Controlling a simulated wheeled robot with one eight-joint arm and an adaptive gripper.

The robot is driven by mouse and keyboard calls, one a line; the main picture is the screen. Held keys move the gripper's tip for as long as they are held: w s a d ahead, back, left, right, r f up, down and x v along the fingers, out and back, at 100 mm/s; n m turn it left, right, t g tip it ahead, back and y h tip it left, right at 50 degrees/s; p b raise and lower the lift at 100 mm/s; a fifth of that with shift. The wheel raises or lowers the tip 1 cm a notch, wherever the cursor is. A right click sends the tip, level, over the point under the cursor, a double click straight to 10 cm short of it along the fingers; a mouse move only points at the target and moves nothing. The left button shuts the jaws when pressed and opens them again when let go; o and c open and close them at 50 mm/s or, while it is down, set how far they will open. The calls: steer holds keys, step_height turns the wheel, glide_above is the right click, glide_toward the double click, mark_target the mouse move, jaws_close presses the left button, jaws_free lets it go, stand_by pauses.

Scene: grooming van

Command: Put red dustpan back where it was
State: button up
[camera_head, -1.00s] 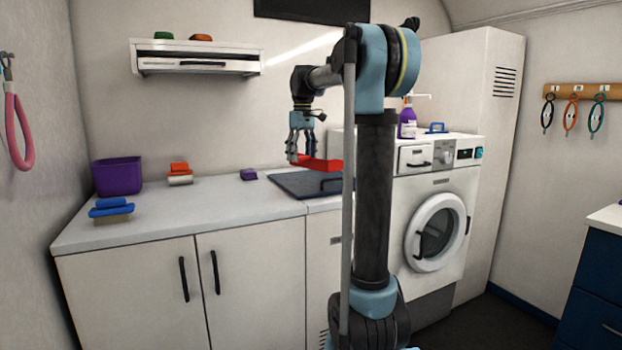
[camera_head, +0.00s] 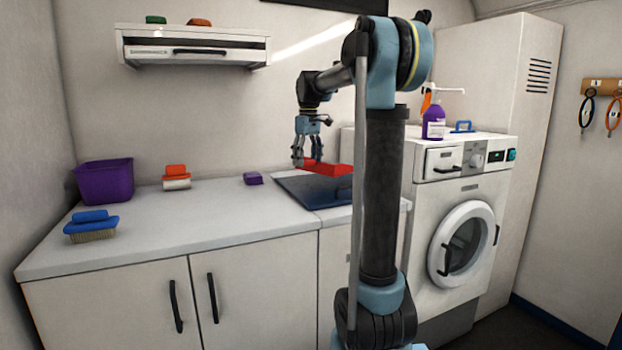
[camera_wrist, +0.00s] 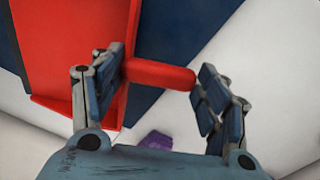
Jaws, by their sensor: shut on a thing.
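The red dustpan (camera_head: 330,168) is held in my gripper (camera_head: 306,162), above the dark mat (camera_head: 292,190) on the white counter. In the wrist view the dustpan's broad pan (camera_wrist: 60,50) is at the upper left. Its rounded handle (camera_wrist: 162,76) runs between the two fingers of my gripper (camera_wrist: 160,85), which are shut on it. My own arm hides part of the mat and possibly the dustpan's right end in the head view.
On the counter (camera_head: 180,222) are a purple bin (camera_head: 104,182), a blue brush (camera_head: 92,224), an orange brush (camera_head: 176,176) and a small purple block (camera_head: 253,178). A wall shelf (camera_head: 190,45) hangs above. A washer (camera_head: 465,200) with a purple bottle (camera_head: 433,122) on top stands right.

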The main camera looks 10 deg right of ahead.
steer(key=shift+d+f, duration=0.15)
steer(key=shift+f, duration=2.7)
steer(key=o, duration=1.1)
steer(key=shift+c, duration=0.2)
step_height(320, 180, up, 12)
steer(key=shift+d, duration=0.1)
